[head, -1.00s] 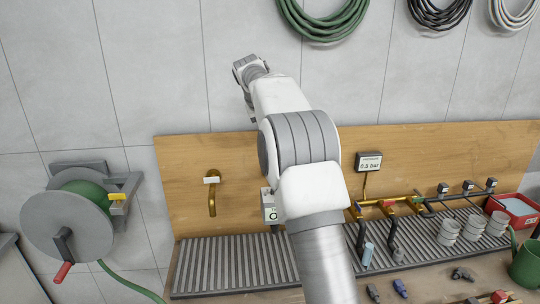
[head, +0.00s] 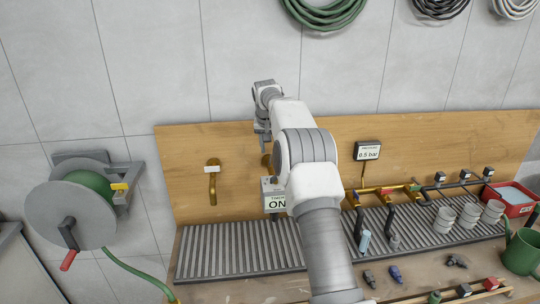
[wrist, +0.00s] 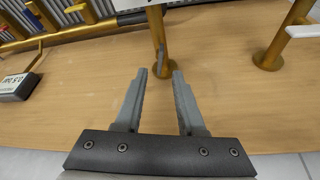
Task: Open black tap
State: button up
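The black tap is a brass spout on the wooden board. Its brass flange (wrist: 164,66) and dark lever (wrist: 134,58) show in the wrist view, just beyond my fingertips. In the head view only a bit of its brass (head: 266,162) shows beside my arm, and its lever cannot be made out. My gripper (wrist: 160,73) is open and empty, with its fingers pointing at the tap and apart from the lever as far as I can tell. In the head view my gripper (head: 262,138) hangs in front of the board, above the tap.
A white-handled brass tap (head: 213,182) stands to the left. A box with an "ON" sign (head: 276,203) is below the black tap. A pressure gauge (head: 367,152) and brass manifold (head: 385,190) are to the right. A hose reel (head: 72,213) is at far left.

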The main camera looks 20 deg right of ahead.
aim_at(270, 159)
jog(key=shift+x, duration=2.35)
grip_shut()
jog(key=shift+p, duration=0.3)
